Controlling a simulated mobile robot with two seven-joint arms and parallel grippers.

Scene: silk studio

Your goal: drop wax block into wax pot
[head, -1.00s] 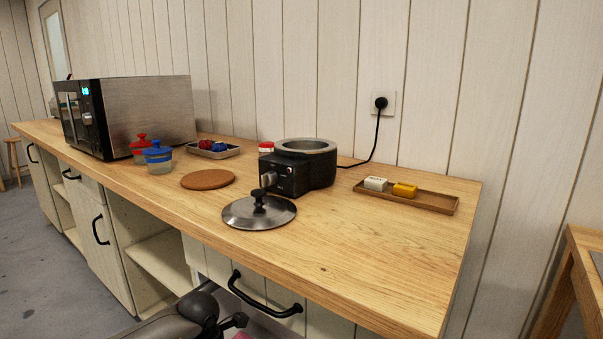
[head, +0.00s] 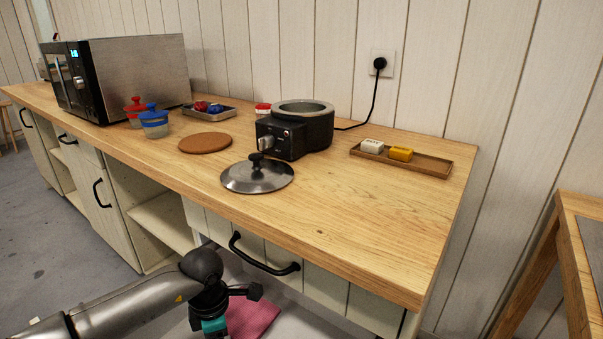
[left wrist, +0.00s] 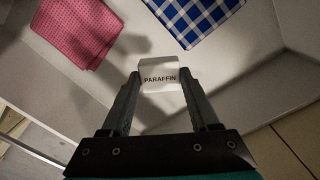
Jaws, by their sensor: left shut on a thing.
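A white block labelled PARAFFIN (left wrist: 159,76) is between the fingertips of my left gripper (left wrist: 158,88) in the left wrist view. In the head view my left gripper (head: 212,312) is low in front of the cabinet, and its fingertips and the block are hidden there. The wax pot (head: 315,133) is a black heater with a grey metal rim, standing open on the wooden counter. Its metal lid (head: 272,180) lies on the counter in front of it. My right gripper is not in view.
An open drawer (left wrist: 245,105) below holds a red dotted cloth (left wrist: 75,30) and a blue checked cloth (left wrist: 195,18). A wooden tray (head: 430,165) right of the pot holds a white block (head: 372,146) and a yellow block (head: 400,154). The front right counter (head: 370,230) is clear.

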